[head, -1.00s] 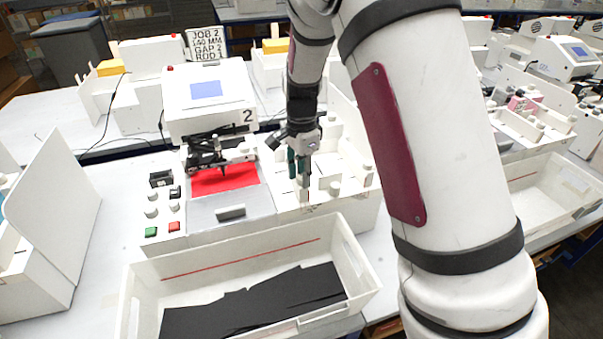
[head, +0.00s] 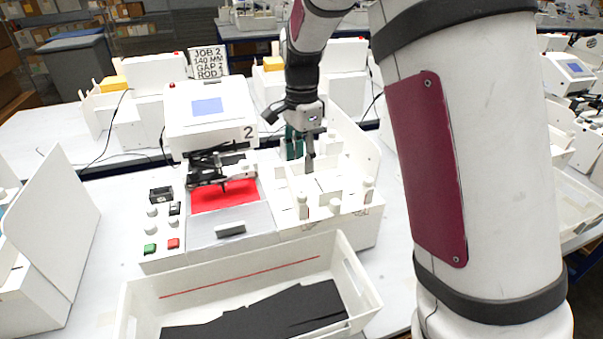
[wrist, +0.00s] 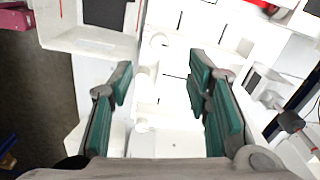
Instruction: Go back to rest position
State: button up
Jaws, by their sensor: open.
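My gripper (head: 300,152) is above the white rack of compartments (head: 330,190) on the right side of plotter station 2. In the wrist view my gripper (wrist: 160,85) has its green-padded fingers spread wide, with nothing between them. Below the fingers the wrist view shows white surfaces with slots and pegs. The plotter (head: 208,112), with a blue screen and the number 2, stands left of my gripper. A red sheet (head: 224,195) lies under its black pen carriage (head: 215,168).
A white bin (head: 240,268) with black sheets (head: 262,312) stands in front of the plotter. Green and red buttons (head: 173,243) are at the panel's left. A white upright panel (head: 55,215) stands farther left. A job sign (head: 209,62) stands behind the plotter.

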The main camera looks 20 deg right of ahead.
jog(key=shift+r, duration=0.9)
